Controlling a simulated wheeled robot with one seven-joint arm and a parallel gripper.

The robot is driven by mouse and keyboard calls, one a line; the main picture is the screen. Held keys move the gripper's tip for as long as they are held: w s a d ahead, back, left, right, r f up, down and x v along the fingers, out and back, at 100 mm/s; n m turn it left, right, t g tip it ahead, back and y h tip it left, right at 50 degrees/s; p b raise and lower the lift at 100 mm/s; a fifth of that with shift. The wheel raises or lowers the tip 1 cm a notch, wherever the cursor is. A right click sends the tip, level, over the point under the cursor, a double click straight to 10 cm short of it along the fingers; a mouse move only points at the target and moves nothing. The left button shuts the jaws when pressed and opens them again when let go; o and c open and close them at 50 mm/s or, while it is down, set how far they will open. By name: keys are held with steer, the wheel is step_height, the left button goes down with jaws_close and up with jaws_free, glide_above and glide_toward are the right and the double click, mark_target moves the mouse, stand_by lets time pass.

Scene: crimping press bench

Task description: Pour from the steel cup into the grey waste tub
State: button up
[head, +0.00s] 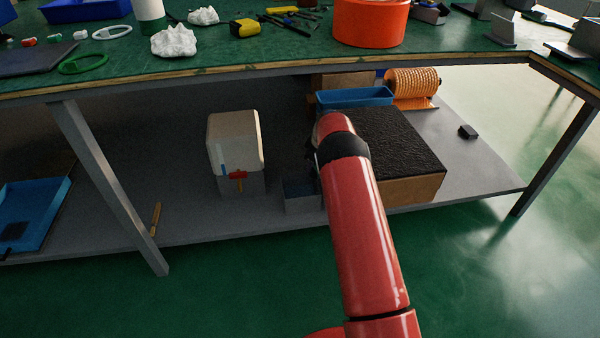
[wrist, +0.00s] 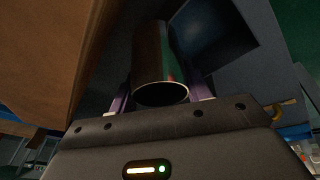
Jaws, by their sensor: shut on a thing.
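My gripper (wrist: 160,88) is shut on the steel cup (wrist: 152,55), with one purple finger on each side of it. The cup's near end shows as a dark oval with a bright rim in the wrist view. The grey waste tub (head: 302,196) stands on the lower shelf, just left of my arm's end in the head view. In the wrist view the tub (wrist: 212,35) lies just beyond and right of the cup. My arm hides the cup in the head view. I cannot tell whether anything is leaving the cup.
A cardboard box with a black top (head: 400,140) stands close right of my arm. A pale container with a red tap (head: 234,145) is left of the tub. A blue tray (head: 355,96) and an orange roll (head: 413,84) are behind. The bench top (head: 285,55) overhangs the shelf.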

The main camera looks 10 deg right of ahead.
steer(key=shift+w+d+r+y, duration=0.15)
steer(key=shift+d+r+y, duration=0.25)
steer(key=shift+y, duration=0.1)
steer(key=shift+a+f, duration=0.15)
steer(key=shift+r+y, duration=0.4)
steer(key=shift+r, duration=1.05)
steer(key=shift+r, duration=0.1)
